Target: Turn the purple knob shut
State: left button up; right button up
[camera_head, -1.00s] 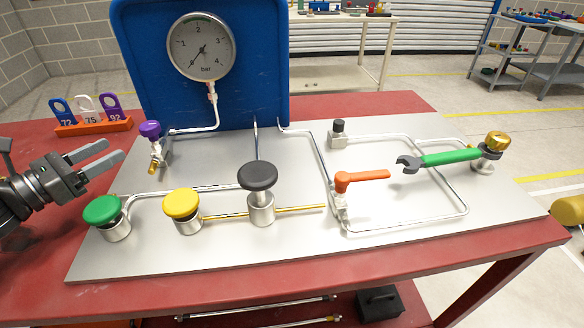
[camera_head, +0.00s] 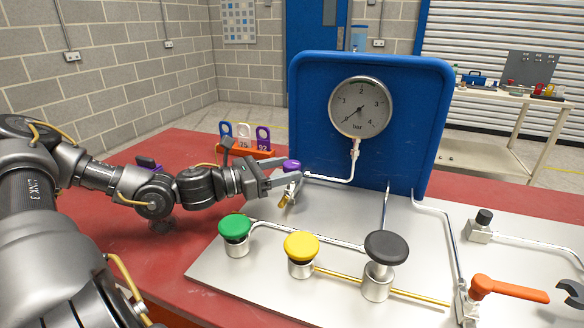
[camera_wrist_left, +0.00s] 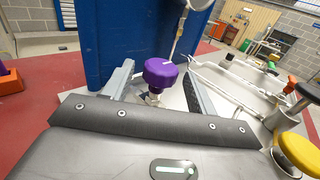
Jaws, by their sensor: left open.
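The purple knob (camera_head: 291,165) sits on a small metal valve with a brass outlet, at the left of the metal plate (camera_head: 330,230). A pipe runs from it up to the round gauge (camera_head: 360,107). My left gripper (camera_head: 285,177) is open at the knob. In the left wrist view the purple knob (camera_wrist_left: 160,72) shows between the two open fingers (camera_wrist_left: 158,88), with room visible on both sides. I cannot tell whether a finger touches it. My right gripper is not in view.
Green (camera_head: 235,226), yellow (camera_head: 301,246) and black (camera_head: 386,247) knobs stand in front on the plate. An orange lever (camera_head: 508,289) is at the right. A rack of tags (camera_head: 245,142) stands behind my left gripper. The blue panel (camera_head: 310,110) rises behind the valve.

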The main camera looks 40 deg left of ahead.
pick_arm(q)
jog(key=shift+x, duration=1.15)
jog(key=c, duration=0.9)
jog(key=shift+f, duration=0.1)
jog(key=shift+c, duration=0.2)
